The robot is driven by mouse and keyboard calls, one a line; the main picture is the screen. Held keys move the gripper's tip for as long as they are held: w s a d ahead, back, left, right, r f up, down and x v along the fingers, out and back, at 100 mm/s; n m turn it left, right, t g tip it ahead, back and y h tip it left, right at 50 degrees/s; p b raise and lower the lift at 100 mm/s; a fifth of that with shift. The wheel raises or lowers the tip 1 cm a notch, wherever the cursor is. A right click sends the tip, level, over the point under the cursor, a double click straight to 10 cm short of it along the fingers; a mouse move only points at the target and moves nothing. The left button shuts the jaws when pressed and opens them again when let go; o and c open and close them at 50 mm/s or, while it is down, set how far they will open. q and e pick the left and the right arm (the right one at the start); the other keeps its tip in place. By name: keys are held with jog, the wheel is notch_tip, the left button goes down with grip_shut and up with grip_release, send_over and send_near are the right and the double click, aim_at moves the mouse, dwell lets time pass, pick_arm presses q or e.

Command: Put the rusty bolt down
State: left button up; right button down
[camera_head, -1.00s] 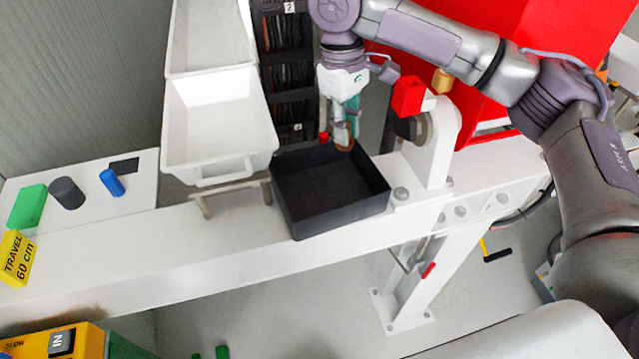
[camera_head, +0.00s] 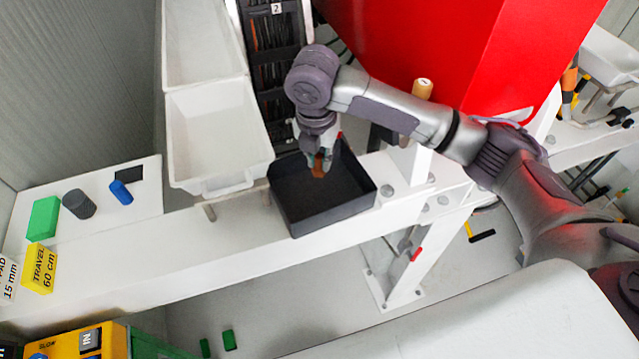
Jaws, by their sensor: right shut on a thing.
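My right gripper (camera_head: 321,164) is shut on the rusty bolt (camera_head: 318,168), a small orange-brown piece at its fingertips. The gripper points down over the back part of a black open tray (camera_head: 347,210). Most of the bolt is hidden by the fingers, and I cannot tell whether it touches the tray floor. The visible floor of the tray is empty. My left gripper is not in view.
The tray sits on a white beam (camera_head: 150,250). White bins (camera_head: 215,130) stand to its left. A green block (camera_head: 44,218), a dark cylinder (camera_head: 78,204) and a blue cylinder (camera_head: 121,192) are at the far left. A large red housing (camera_head: 440,50) is behind my right arm.

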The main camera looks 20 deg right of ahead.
aim_at(319, 170)
notch_tip(319, 170, down, 4)
jog(key=shift+p, duration=0.55)
notch_tip(319, 170, down, 3)
jog(key=shift+f+p, duration=0.1)
jog(key=shift+p, duration=0.45)
jog(key=shift+f, duration=0.45)
jog(key=c, duration=1.1)
grip_release()
jog(key=shift+f, duration=0.1)
jog(key=r+b, duration=0.1)
jog(key=r, duration=0.2)
jog(key=r+b, duration=0.1)
jog(key=r, duration=0.3)
jog(key=s+a+r+b, duration=0.1)
jog(key=r+b, duration=0.1)
jog(key=r, duration=0.2)
jog(key=shift+r, duration=0.6)
